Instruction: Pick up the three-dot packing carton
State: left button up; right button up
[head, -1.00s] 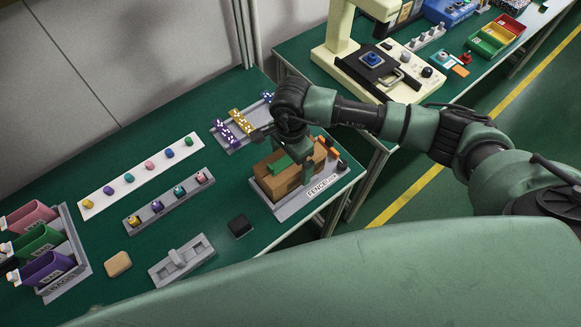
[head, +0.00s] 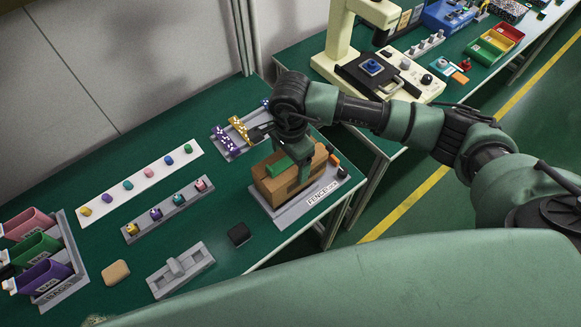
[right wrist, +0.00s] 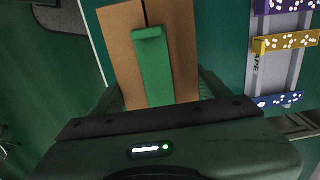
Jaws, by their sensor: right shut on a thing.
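The packing carton (head: 272,188) is a brown cardboard box with a green strip (head: 279,172) along its top. It is at the grey tray (head: 290,221) marked "FENCE", near the table's front right. My right gripper (head: 304,172) reaches down from above and is shut on the carton. The carton seems held just above the tray floor, though the gap is hard to see. In the right wrist view the carton's top (right wrist: 122,60) and green strip lie between my fingers. No dots show on its visible faces. My left gripper is not in view.
A rack with purple and yellow dotted pieces (head: 238,128) stands just behind the carton. Small orange and dark items (head: 336,160) lie at the tray's right end. A black block (head: 239,234) and a grey fixture (head: 181,270) lie to the left. Coloured bins (head: 40,275) stand far left.

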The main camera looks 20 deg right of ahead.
notch_tip(320, 180, up, 17)
jog(key=b, duration=0.3)
jog(key=s+d+f+n, duration=0.4)
jog(key=s+n, duration=0.4)
jog(key=n, duration=0.6)
jog(key=shift+s+d+f, duration=0.2)
jog(key=shift+d+f, duration=0.1)
jog(key=shift+d, duration=0.3)
jog(key=shift+w, duration=0.1)
